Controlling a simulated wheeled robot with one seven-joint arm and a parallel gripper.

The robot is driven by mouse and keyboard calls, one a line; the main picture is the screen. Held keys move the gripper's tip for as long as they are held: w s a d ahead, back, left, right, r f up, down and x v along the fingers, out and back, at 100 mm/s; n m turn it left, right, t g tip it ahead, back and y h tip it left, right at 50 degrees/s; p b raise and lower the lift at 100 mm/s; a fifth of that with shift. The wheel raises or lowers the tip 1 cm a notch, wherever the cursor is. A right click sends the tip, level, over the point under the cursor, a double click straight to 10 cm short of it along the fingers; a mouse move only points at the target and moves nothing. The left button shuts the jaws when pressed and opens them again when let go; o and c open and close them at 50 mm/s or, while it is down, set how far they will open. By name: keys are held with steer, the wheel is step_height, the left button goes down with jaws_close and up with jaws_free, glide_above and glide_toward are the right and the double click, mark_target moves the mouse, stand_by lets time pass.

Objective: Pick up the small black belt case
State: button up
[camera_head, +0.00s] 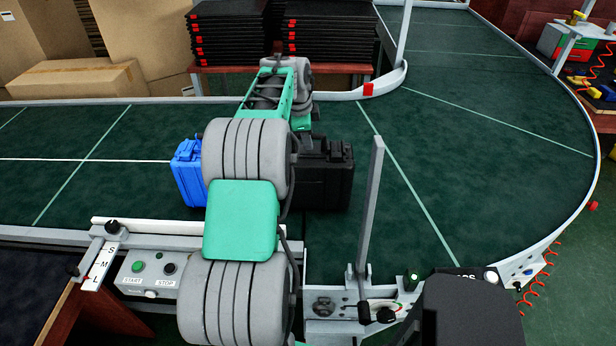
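A small black case (328,178) stands on the dark green conveyor belt, right of the middle section of my arm. My arm hides its left part. My arm reaches over the belt, and its far end (302,124) comes down just behind or above the black case's top edge. The fingers are hidden by my arm and the case, so I cannot tell whether they are open or touch the case.
A blue case (187,174) stands on the belt (110,180) left of my arm, partly hidden by it. A grey upright post (371,205) rises at the near edge, right of the black case. Stacked black trays (230,35) and cardboard boxes (75,85) stand behind. The belt's right curve is clear.

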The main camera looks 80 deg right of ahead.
jaws_close()
stand_by(1.0)
steer(key=shift+r, duration=0.2)
